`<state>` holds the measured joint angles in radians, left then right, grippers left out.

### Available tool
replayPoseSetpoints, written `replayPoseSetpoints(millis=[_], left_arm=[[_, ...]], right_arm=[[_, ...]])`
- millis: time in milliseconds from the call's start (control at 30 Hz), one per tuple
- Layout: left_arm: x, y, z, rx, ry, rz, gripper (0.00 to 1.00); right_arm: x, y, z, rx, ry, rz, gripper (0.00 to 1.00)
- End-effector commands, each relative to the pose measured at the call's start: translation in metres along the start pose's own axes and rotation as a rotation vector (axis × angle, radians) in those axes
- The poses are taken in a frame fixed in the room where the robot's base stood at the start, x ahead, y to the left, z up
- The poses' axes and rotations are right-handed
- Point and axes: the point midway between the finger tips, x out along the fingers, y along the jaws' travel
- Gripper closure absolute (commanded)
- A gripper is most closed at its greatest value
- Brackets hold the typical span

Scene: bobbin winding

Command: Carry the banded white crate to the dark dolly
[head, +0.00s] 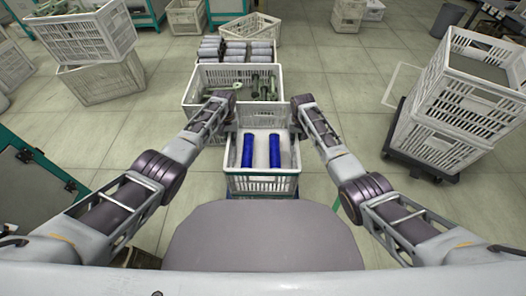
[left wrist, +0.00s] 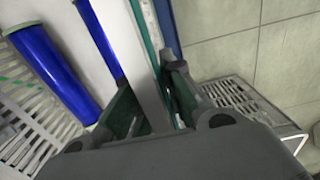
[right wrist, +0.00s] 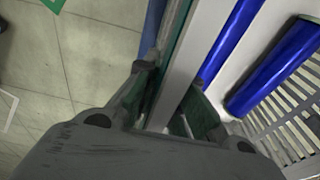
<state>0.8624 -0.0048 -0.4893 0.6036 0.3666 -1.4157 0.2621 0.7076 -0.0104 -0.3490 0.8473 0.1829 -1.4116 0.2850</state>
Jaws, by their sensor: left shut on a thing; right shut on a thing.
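The white crate (head: 262,185) is in front of me in the head view, with two blue rolls (head: 275,151) inside. A teal strip shows along its walls in both wrist views. My left gripper (head: 233,124) is shut on its left wall; the left wrist view shows the fingers (left wrist: 150,100) either side of the white wall (left wrist: 148,70). My right gripper (head: 296,124) is shut on the right wall, as the right wrist view shows (right wrist: 175,100). The dark dolly (head: 428,168) stands at right, bearing stacked white crates (head: 440,135).
Directly behind the held crate stands another crate (head: 190,96) with greenish parts, then one with grey rolls (head: 235,48). Stacked crates (head: 98,82) stand at back left. A green-edged machine (head: 30,170) is at left. Floor (head: 345,90) is open between the crates and the dolly.

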Motion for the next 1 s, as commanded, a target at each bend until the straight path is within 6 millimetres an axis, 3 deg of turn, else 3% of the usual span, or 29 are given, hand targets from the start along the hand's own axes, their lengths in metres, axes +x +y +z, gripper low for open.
replayPoseSetpoints(millis=[1000], left_arm=[[-0.012,0.0,-0.001,0.0,0.003,0.0,1.0]], right_arm=[[-0.012,0.0,-0.003,-0.001,0.003,0.0,1.0]])
